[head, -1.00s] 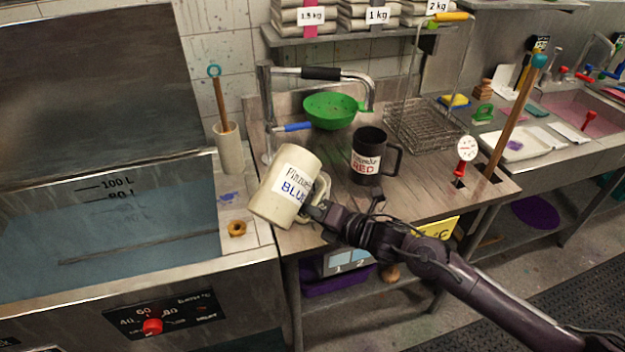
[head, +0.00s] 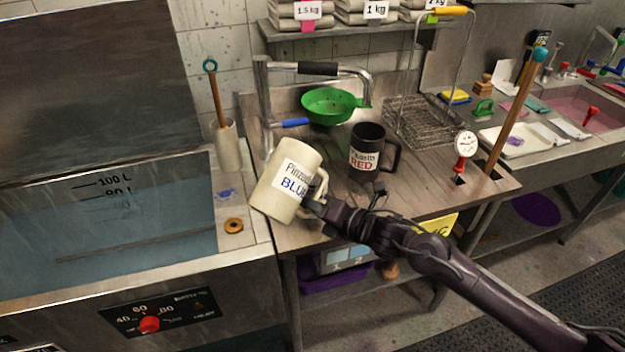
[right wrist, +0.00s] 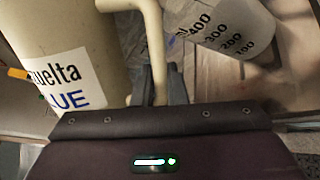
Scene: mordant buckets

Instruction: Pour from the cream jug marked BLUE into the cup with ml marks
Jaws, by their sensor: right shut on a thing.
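The cream jug marked BLUE (head: 279,205) is over the left end of the wooden bench in the head view, leaning to one side. In the right wrist view the jug (right wrist: 75,35) fills the left side. My right gripper (right wrist: 160,84) is shut on its handle (right wrist: 154,45); in the head view the gripper (head: 314,205) is at the jug's lower right. The clear cup with ml marks (right wrist: 225,28) shows in the right wrist view, right of the handle, and I cannot make it out in the head view. No liquid stream is visible. My left gripper is out of view.
A black mug marked RED (head: 367,143) stands right of the jug, with a green strainer (head: 330,104) behind. A wire basket (head: 420,122) and a red-stemmed dial (head: 463,163) are farther right. A water tank (head: 110,225) lies left, a brass ring (head: 233,226) on its edge.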

